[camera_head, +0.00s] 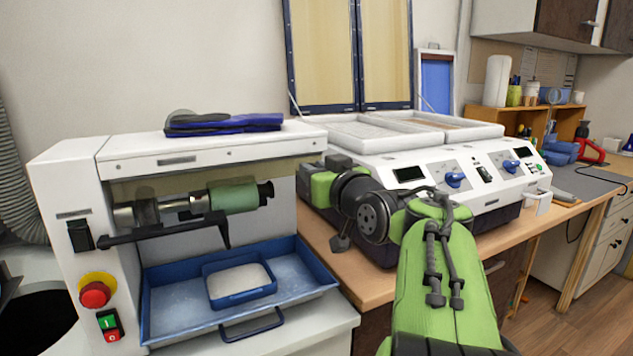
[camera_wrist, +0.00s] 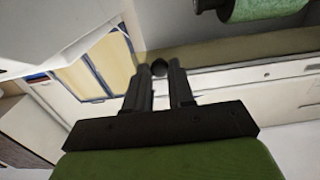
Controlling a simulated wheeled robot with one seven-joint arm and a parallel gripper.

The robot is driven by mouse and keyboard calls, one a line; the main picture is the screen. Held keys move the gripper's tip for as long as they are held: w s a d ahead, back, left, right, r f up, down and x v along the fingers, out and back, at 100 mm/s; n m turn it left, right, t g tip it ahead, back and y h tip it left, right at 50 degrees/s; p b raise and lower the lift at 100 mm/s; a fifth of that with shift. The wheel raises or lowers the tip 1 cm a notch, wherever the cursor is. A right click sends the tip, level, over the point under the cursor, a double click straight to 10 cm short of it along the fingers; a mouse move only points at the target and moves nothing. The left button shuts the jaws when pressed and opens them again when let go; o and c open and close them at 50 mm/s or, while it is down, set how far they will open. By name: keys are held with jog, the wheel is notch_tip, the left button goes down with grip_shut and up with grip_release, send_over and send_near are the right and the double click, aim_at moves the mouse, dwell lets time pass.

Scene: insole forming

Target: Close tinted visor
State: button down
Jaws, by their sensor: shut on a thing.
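The tinted visor (camera_head: 150,187) shows as a dull olive-tan strip under the white hood of the machine at the left, and as a tan band in the wrist view (camera_wrist: 245,52). The green roller (camera_head: 233,197) is exposed below it. In the wrist view my gripper (camera_wrist: 160,70) has its two dark fingers close together on a small round black knob (camera_wrist: 160,67) at the visor's end. In the head view my wrist reaches the machine's right side, and the fingers are mostly hidden there.
A black bar (camera_head: 165,230) crosses in front of the roller. A blue tray (camera_head: 320,285) with a smaller tray of white grains sits below. A blue item (camera_head: 225,122) lies on the hood. A white two-bay machine (camera_head: 400,155) stands close behind my arm on the wooden bench.

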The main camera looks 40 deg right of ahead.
dwell(0.3)
jog(key=c, duration=1)
grip_release()
jog(key=shift+w, duration=0.1)
jog(key=p+v, duration=0.1)
jog(key=v, duration=1.5)
jog(key=shift+w, duration=0.1)
